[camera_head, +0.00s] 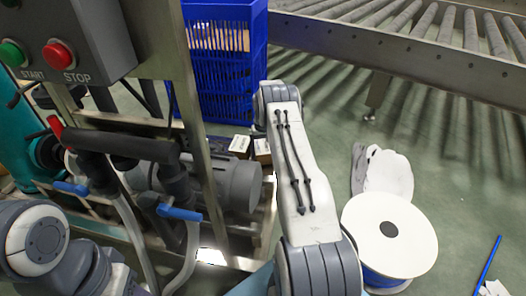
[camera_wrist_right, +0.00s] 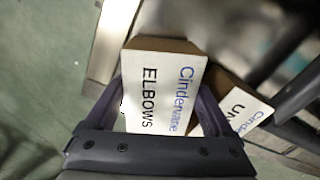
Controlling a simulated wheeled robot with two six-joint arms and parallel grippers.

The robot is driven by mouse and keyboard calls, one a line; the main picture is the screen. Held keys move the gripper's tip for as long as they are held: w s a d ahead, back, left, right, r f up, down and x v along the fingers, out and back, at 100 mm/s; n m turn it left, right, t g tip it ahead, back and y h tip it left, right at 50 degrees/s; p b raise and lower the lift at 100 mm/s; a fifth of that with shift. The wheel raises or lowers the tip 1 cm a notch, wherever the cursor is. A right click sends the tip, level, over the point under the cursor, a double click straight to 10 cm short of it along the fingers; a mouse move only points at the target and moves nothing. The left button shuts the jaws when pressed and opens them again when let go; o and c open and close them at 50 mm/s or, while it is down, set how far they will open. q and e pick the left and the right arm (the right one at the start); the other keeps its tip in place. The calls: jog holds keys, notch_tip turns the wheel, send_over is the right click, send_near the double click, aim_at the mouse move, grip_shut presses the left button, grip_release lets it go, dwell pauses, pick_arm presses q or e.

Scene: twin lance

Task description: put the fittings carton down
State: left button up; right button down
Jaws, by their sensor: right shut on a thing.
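The fittings carton (camera_wrist_right: 160,75), a small white-topped brown box printed "Cinderwane ELBOWS", sits between the two fingers of my right gripper (camera_wrist_right: 158,95) in the right wrist view. The gripper is shut on it. In the head view this carton (camera_head: 263,147) shows only in part beside my right forearm, which hides the gripper. A second carton (camera_wrist_right: 238,108), with a label starting "UN", is close beside it; in the head view it (camera_head: 240,144) is just to the left. I cannot tell whether the held carton touches the surface below. My left gripper is out of view.
A pump motor (camera_head: 232,183) and metal frame post (camera_head: 200,120) stand left of the cartons. A blue crate (camera_head: 215,100) is behind. A roller conveyor (camera_head: 430,50) crosses the back; green floor lies between.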

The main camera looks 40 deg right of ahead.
jog(key=shift+f, duration=0.2)
grip_release()
notch_tip(320, 180, up, 10)
jog(key=p, duration=0.6)
jog(key=shift+r+p, duration=0.2)
jog(key=shift+p, duration=0.1)
jog(key=shift+r, duration=0.1)
